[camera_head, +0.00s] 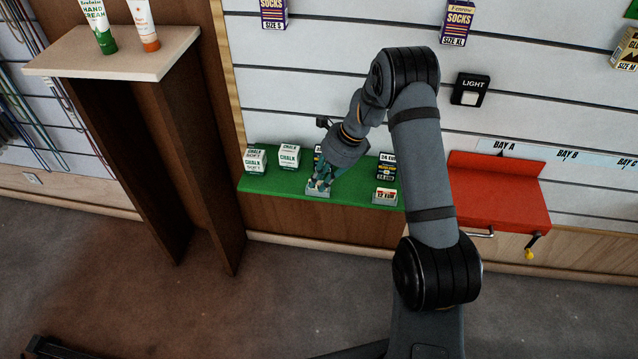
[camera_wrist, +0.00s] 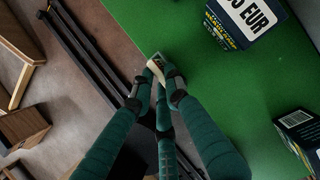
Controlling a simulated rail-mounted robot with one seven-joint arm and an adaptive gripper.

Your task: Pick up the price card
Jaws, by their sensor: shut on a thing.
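My gripper (camera_head: 320,183) is at the front edge of the green shelf (camera_head: 350,192), its fingers pointing down. In the wrist view my gripper (camera_wrist: 161,72) is shut on a small pale price card (camera_wrist: 155,67), with the fingertips on either side of it. In the head view the held card (camera_head: 317,193) shows as a light block below the fingers, at the shelf's front edge. I cannot tell whether it still touches the shelf. Its printed face is mostly hidden. Another price card (camera_head: 384,196), reading 12 EUR, stands farther right on the shelf.
Chalk boxes (camera_head: 288,156) stand left on the green shelf. A dark box (camera_head: 387,166) stands behind the 12 EUR card, and another is partly hidden behind my gripper. A wooden stand (camera_head: 125,62) with tubes is left.

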